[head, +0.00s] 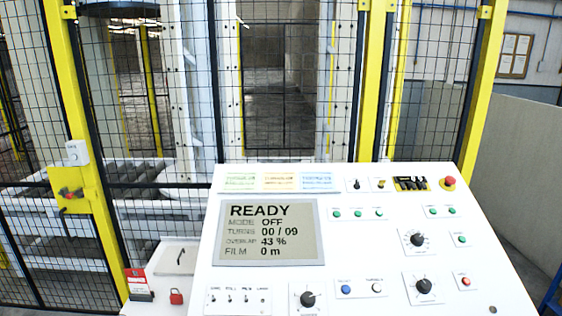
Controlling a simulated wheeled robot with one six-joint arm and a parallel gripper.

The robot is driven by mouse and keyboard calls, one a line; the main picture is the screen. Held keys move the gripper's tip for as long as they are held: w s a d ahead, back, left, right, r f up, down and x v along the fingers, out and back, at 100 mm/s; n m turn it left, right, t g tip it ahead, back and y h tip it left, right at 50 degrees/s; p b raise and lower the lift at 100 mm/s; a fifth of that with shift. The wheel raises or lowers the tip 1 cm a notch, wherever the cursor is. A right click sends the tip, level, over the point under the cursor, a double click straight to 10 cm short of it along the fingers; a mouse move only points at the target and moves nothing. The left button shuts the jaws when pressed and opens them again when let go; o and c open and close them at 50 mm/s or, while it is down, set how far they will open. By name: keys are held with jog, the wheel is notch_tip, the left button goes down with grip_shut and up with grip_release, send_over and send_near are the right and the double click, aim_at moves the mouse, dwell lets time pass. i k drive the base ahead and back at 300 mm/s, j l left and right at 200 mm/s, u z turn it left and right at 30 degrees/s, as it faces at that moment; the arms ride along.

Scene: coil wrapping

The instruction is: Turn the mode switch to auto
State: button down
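A white sloped control panel (200,270) fills the lower right of the head view. Its display (268,232) reads READY, MODE OFF, TURNS 00 / 09, OVERLAP 43 %, FILM 0 m. Three large black rotary knobs sit on it: one at right centre (417,240), one below that (424,286) and one at the lower middle (308,299). A smaller black switch (356,184) is near the top edge, beside a yellow-plated one (381,184). The labels are too small to read, so I cannot tell which is the mode switch. My gripper is not in view.
A red emergency button (449,182) is at the panel's top right. Several green buttons, a blue button (346,289) and small toggles (230,298) sit nearby. Yellow-framed mesh fencing (67,100) stands behind.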

aim_at(357, 185)
jog(key=i+l, duration=0.15)
jog(key=l, duration=0.2)
jog(key=i+l, duration=0.2)
jog(key=l, duration=0.2)
jog(key=i+l, duration=0.15)
jog(key=l, duration=0.2)
jog(key=i+l, duration=0.2)
jog(key=l, duration=0.2)
jog(key=k+z, duration=0.05)
